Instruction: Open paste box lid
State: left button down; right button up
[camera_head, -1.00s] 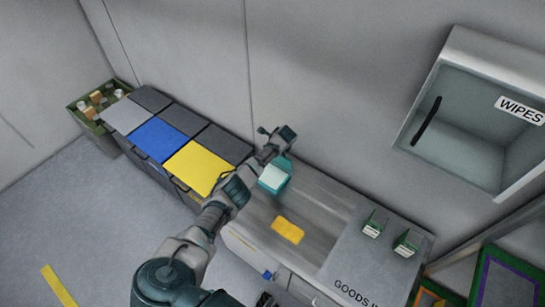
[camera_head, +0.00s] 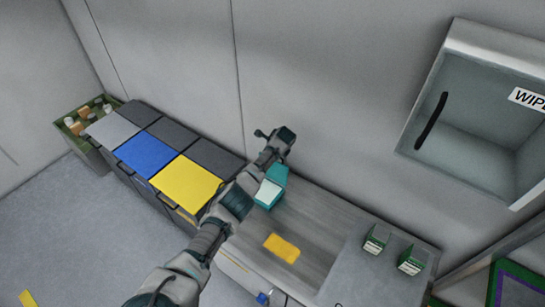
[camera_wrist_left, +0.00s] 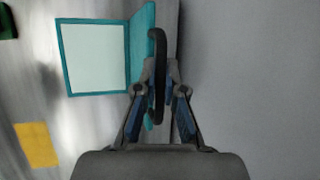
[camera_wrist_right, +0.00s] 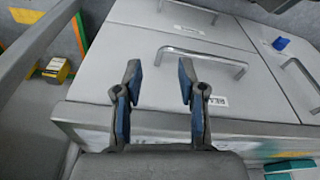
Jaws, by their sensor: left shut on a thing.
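The teal paste box (camera_head: 268,193) sits on the counter near the wall, with a pale top face. In the left wrist view the paste box (camera_wrist_left: 95,58) shows a pale square inside a teal rim. Its teal lid (camera_wrist_left: 142,45) stands raised along the right side and bears a dark curved handle (camera_wrist_left: 160,50). My left gripper (camera_wrist_left: 157,85) is shut on this handle; in the head view the left gripper (camera_head: 282,142) is beside the box, its fingertips unclear. My right gripper (camera_wrist_right: 156,78) is open and empty in front of grey drawers.
A yellow patch (camera_head: 282,248) lies on the counter (camera_head: 325,215). Two small green-and-white boxes (camera_head: 376,240) stand at its right. Bins with a yellow lid (camera_head: 187,183) stand left, and a wipes dispenser (camera_head: 470,110) hangs right. Grey drawers with handles (camera_wrist_right: 205,55) face my right gripper.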

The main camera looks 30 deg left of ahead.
pick_arm(q)
jog(key=shift+w+d+f, duration=0.1)
jog(key=shift+d+f, duration=0.1)
jog(key=shift+d, duration=0.25)
jog(key=c, duration=1.2)
grip_release()
jog(key=shift+c, duration=0.2)
jog(key=shift+d, duration=0.1)
jog(key=shift+r, duration=0.75)
jog(key=v, duration=1)
jog(key=shift+d, duration=0.35)
jog(key=shift+r, duration=0.15)
